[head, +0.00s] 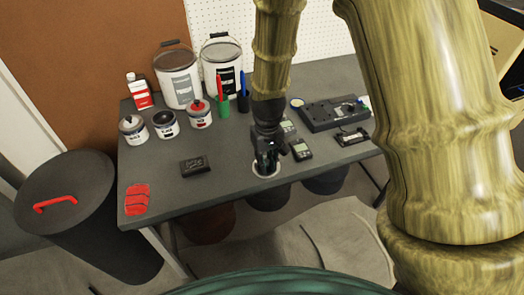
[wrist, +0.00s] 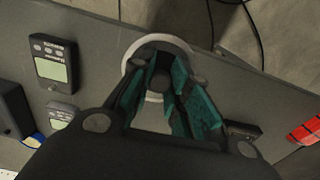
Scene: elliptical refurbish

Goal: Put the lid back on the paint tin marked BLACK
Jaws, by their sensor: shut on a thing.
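Three small paint tins stand at the table's left: a left one (head: 132,131) with a grey lid and knob, a middle one (head: 165,127) with a dark top and no knob seen, and a right one (head: 199,117) with a red knob. Their labels are too small to read, so I cannot tell by lettering which is BLACK. My gripper (head: 267,163) points down near the table's front edge, right of the tins. It is shut on the knob of a round, pale-rimmed lid (head: 257,173); the rim also shows in the wrist view (wrist: 181,46). Whether the lid touches the table is unclear.
A black box (head: 194,166) and red pieces (head: 137,199) lie front left. Meters (head: 301,150) and a black device (head: 331,115) are at right. The table's middle is clear.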

